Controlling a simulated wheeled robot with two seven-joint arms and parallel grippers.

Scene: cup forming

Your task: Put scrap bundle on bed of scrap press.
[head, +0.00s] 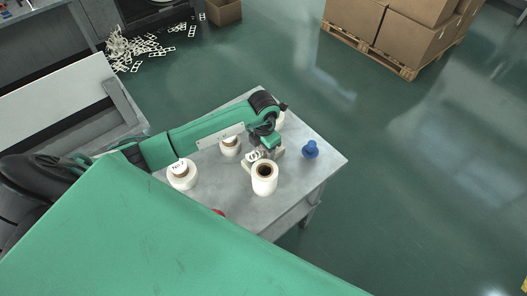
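My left gripper (265,153) points down over the grey table, just behind a white roll (264,186). A small white piece with holes (253,156) shows right at its fingers. It looks like perforated scrap and may be the scrap bundle. I cannot tell whether the fingers are closed on it. Loose white perforated scrap strips (130,48) lie on the floor at the upper left. I cannot make out the scrap press or its bed with certainty. My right gripper is not in view.
The grey table (325,158) also holds a labelled roll (182,180), another roll (230,149), a blue object (311,150) and a red item (218,211). Grey machinery (70,100) stands at left. Boxes (412,40) sit on a pallet (370,50).

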